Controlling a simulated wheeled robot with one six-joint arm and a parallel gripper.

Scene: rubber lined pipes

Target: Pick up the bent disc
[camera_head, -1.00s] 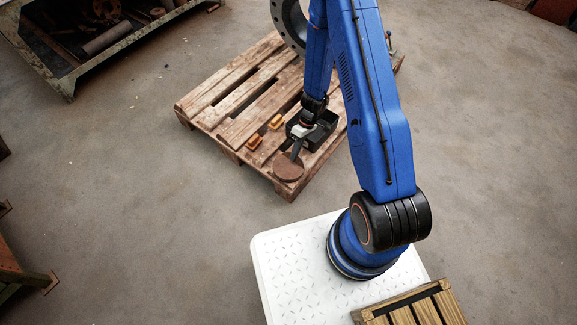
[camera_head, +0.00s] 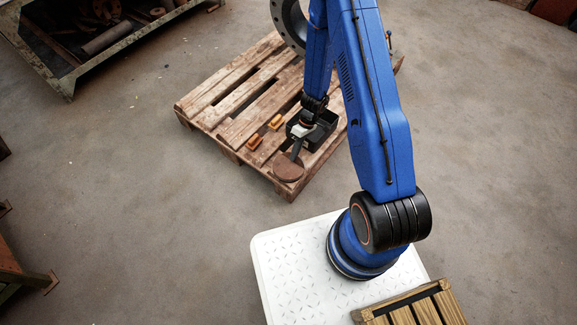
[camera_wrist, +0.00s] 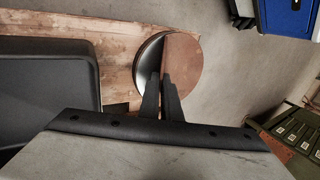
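The bent disc (camera_head: 288,168) is a round brown plate at the near corner of the pallet. In the wrist view the bent disc (camera_wrist: 187,65) shows a brown right part and a grey, shiny left part, parted by a line across it. My gripper (camera_head: 295,156) reaches down to the disc from above. In the wrist view the two dark fingers of my gripper (camera_wrist: 161,78) are close together, one on each side of that line, and look shut on the disc. The fingers hide the lower part of the disc. I cannot see whether it is clear of the pallet.
The wooden pallet (camera_head: 225,107) lies on the concrete floor. A black bin (camera_head: 327,131) stands on it close to my gripper, beside two small orange-brown pieces (camera_head: 254,141) (camera_head: 276,122). A large grey flange ring (camera_head: 287,22) is at the back. The floor left of the pallet is clear.

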